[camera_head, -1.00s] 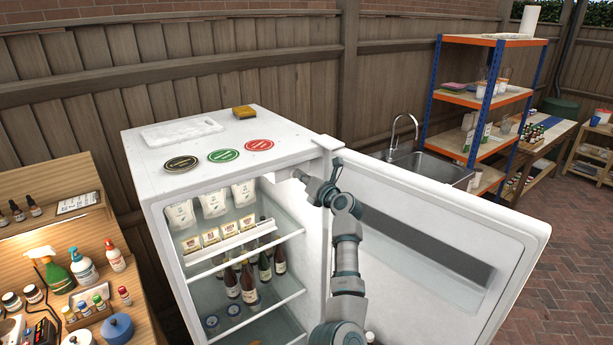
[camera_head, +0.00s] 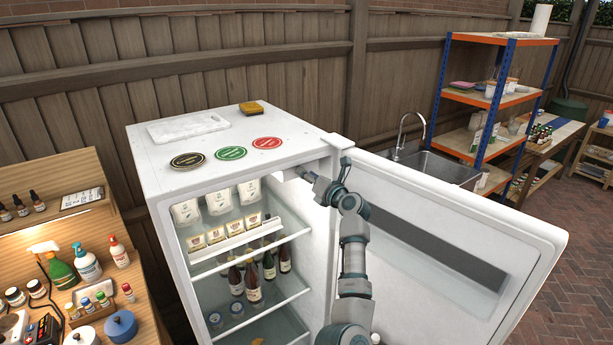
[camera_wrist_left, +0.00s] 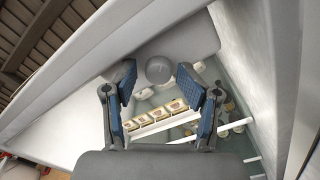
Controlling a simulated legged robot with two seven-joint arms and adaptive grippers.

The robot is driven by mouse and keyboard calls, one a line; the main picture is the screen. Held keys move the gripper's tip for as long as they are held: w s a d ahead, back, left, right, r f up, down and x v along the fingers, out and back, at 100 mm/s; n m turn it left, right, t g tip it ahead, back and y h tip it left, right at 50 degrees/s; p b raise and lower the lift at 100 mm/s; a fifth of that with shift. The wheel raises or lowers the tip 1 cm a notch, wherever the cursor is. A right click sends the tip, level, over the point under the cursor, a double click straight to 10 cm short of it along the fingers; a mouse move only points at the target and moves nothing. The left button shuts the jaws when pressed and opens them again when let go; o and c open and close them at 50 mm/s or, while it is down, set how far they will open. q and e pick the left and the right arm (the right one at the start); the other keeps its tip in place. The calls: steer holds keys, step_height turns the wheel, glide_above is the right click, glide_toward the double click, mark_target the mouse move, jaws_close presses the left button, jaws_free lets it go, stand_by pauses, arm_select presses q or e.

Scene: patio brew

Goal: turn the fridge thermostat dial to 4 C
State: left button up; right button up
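The white fridge (camera_head: 240,160) stands open in the head view, with its door (camera_head: 450,230) swung to the right. My left arm reaches into the upper right corner of the opening, where my left gripper (camera_head: 304,173) is small and partly hidden. In the left wrist view, my left gripper (camera_wrist_left: 158,84) is open, with blue pads on either side. A round grey knob (camera_wrist_left: 158,69), apparently the thermostat dial, shows between the fingertips, with visible gaps on both sides. Its markings and setting cannot be read. My right gripper is not in view.
White pouches (camera_head: 217,201), small cartons (camera_head: 215,235) and bottles (camera_head: 252,285) stand on the fridge shelves. Round mats (camera_head: 230,153) lie on the fridge top. The side wall and open door closely border my left arm. A wooden bench (camera_head: 85,215) stands at left.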

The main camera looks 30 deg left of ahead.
arm_select(q)
steer(key=v, duration=1.1)
steer(key=shift+d+f, duration=0.15)
steer(key=shift+d, duration=0.15)
steer(key=shift+s+d, duration=0.15)
steer(key=shift+d, duration=0.3)
steer(key=shift+a, duration=0.1)
steer(key=shift+a, duration=0.15)
